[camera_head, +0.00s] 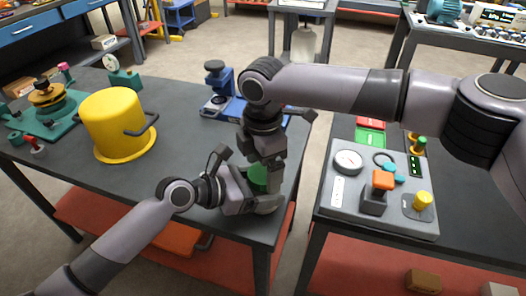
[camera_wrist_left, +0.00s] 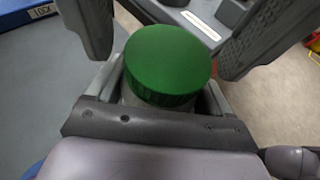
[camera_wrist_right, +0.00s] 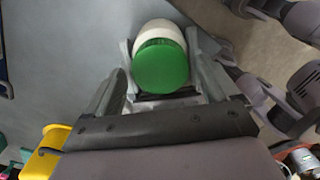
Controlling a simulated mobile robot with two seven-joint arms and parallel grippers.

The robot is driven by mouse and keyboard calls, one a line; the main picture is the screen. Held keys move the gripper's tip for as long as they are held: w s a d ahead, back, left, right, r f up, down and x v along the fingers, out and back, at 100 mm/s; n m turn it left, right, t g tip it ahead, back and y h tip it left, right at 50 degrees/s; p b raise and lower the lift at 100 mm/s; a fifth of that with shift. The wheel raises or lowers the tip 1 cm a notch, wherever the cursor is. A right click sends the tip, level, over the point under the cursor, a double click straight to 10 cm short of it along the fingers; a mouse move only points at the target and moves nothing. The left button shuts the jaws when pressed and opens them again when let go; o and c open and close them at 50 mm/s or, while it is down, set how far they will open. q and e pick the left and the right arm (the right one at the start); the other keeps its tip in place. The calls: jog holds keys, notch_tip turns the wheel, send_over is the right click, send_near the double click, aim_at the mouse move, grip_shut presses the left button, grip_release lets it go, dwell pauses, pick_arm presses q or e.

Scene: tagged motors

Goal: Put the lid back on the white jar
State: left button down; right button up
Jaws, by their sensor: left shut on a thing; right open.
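The white jar (camera_head: 270,205) stands near the front right corner of the left table, largely hidden by my grippers. The green lid (camera_head: 257,178) sits on top of it and shows as a round disc in the left wrist view (camera_wrist_left: 168,62). In the right wrist view, the lid (camera_wrist_right: 162,68) covers the jar's near end and the white body (camera_wrist_right: 158,32) shows behind it. My left gripper (camera_head: 250,198) is shut on the jar from the side. My right gripper (camera_wrist_right: 165,62) points down from above, open, with its fingers on either side of the lid.
A yellow pot (camera_head: 112,125) stands left on the same table, with a blue device (camera_head: 220,92) behind the right arm. A grey control panel (camera_head: 375,190) lies on the right table. A gap of floor separates the tables. The table middle is clear.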

jog(key=shift+f, duration=0.35)
jog(key=c, duration=1.1)
jog(key=m, duration=0.4)
jog(key=shift+m, duration=0.4)
jog(key=m, duration=0.5)
jog(key=o, duration=1.2)
jog(key=shift+c, duration=0.2)
jog(key=shift+s+a, duration=0.1)
